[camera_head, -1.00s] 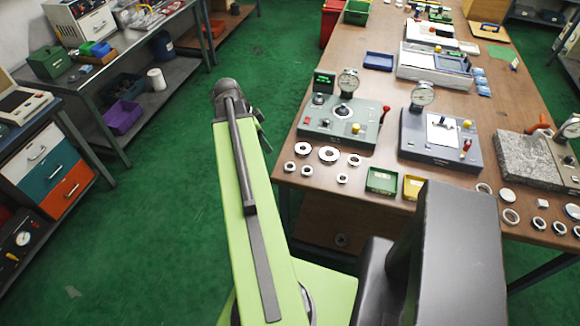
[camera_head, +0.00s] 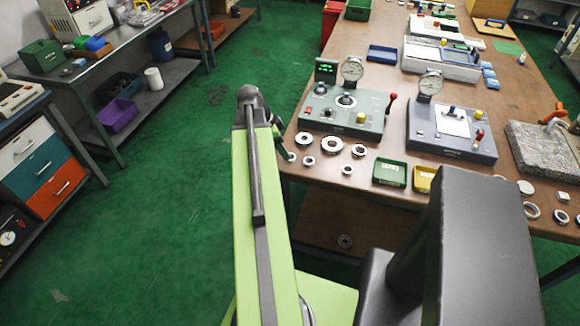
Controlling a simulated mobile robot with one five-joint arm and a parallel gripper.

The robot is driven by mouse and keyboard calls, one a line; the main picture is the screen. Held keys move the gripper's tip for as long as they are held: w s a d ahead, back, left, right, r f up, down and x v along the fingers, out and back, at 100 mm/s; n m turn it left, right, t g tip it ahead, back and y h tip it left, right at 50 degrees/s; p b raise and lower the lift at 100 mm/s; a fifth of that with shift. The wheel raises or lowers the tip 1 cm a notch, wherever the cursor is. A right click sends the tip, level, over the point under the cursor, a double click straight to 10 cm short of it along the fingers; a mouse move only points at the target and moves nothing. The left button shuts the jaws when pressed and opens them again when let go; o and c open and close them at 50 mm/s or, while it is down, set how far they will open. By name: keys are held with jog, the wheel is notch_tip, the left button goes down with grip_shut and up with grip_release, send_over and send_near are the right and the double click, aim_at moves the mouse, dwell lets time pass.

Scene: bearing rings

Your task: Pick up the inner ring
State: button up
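Several steel rings lie on the near left corner of the wooden table. A large ring (camera_head: 332,145) sits in front of the left gauge. Another ring (camera_head: 359,151) lies to its right, and smaller rings lie nearby, one (camera_head: 309,161) left of centre and one (camera_head: 347,170) nearer the edge. Which one is the inner ring, I cannot tell. My green arm reaches up the middle, its end at the table's left corner, close to the leftmost rings. My gripper (camera_head: 284,150) shows only as a small dark part beside the arm's end; its fingers are too unclear to read.
A green gauge station (camera_head: 343,112) and a grey one (camera_head: 451,130) stand behind the rings. A green bin (camera_head: 389,173) and a yellow bin (camera_head: 424,179) sit to the right. A granite block (camera_head: 541,150) is farther right. Green floor left of the table is free.

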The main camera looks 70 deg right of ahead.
jog(key=b+x, duration=0.5)
jog(key=shift+d+f, duration=0.15)
grip_shut()
